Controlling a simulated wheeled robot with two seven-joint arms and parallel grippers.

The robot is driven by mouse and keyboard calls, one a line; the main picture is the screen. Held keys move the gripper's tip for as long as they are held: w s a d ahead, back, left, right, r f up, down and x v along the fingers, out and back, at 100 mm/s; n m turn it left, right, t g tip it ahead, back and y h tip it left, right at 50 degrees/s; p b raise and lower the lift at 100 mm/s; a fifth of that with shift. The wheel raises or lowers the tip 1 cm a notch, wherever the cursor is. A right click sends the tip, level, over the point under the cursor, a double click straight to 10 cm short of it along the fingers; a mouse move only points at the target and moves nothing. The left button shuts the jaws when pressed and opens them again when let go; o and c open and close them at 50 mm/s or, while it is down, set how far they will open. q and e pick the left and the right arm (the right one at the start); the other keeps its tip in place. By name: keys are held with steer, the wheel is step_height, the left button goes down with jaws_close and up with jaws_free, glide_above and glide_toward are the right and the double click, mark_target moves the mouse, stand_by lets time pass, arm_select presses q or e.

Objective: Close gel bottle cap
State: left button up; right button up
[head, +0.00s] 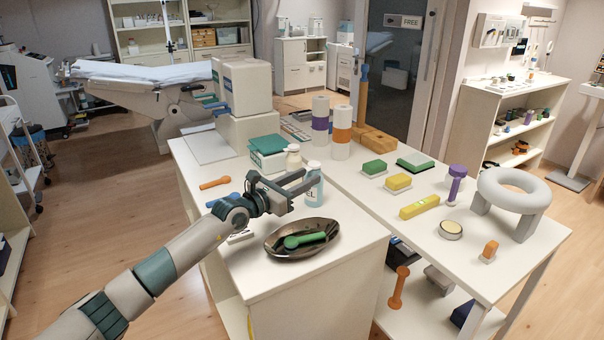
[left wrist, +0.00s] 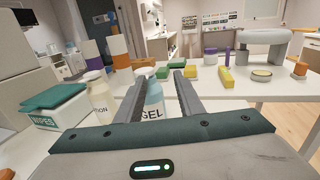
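The gel bottle (head: 314,192) is pale blue and stands upright on the white counter, partly behind my gripper. In the left wrist view the gel bottle (left wrist: 153,112) shows its "GEL" label between the two fingers, nearer the left one. Its pale top (head: 314,165) shows above the fingers in the head view; I cannot tell whether the cap is open or closed. My left gripper (head: 308,178) is open and empty, with its fingers reaching toward the bottle; the fingertips also show in the left wrist view (left wrist: 164,74). I cannot tell whether they touch it. My right gripper is out of view.
A white lotion bottle (left wrist: 98,108) stands left of the gel bottle, near the wipes box (left wrist: 52,108). A metal bowl (head: 275,253) with a green tool lies in front. Blocks and a grey ring stand (head: 515,182) occupy the right table.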

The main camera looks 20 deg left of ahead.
arm_select(q)
steer(key=p+v, duration=0.4)
steer(key=v, duration=1.5)
steer(key=shift+f, duration=0.5)
stand_by(1.1)
steer(key=shift+s+a, duration=0.15)
stand_by(0.5)
